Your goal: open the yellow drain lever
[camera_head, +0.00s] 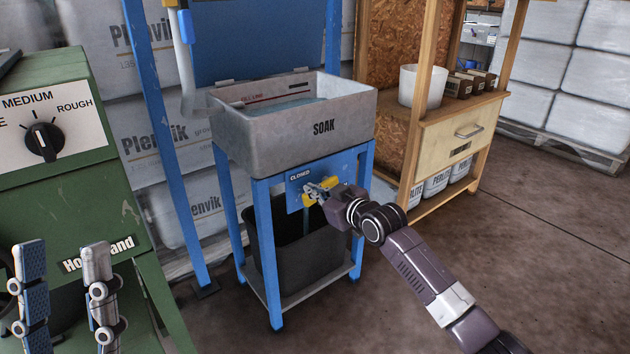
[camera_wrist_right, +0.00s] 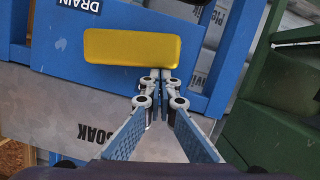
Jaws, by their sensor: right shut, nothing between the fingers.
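The yellow drain lever (camera_head: 308,202) is on a blue panel (camera_head: 293,194) below the grey SOAK basin (camera_head: 290,138), with the word CLOSED at the panel's upper left. In the right wrist view the lever (camera_wrist_right: 125,48) is a rounded yellow bar, beside the word DRAIN. My right gripper (camera_head: 313,192) is at the lever and hides part of it. Its fingers are shut and empty, with the tips (camera_wrist_right: 162,75) by one end of the bar; I cannot tell if they touch. My left gripper (camera_head: 66,245) is open and empty at the lower left.
A dark bin (camera_head: 310,250) stands on the stand's lower shelf under the basin. A green machine (camera_head: 60,180) with a dial is at the left. A wooden cabinet (camera_head: 450,150) with a white bucket (camera_head: 422,88) stands at the right. The floor at the right is clear.

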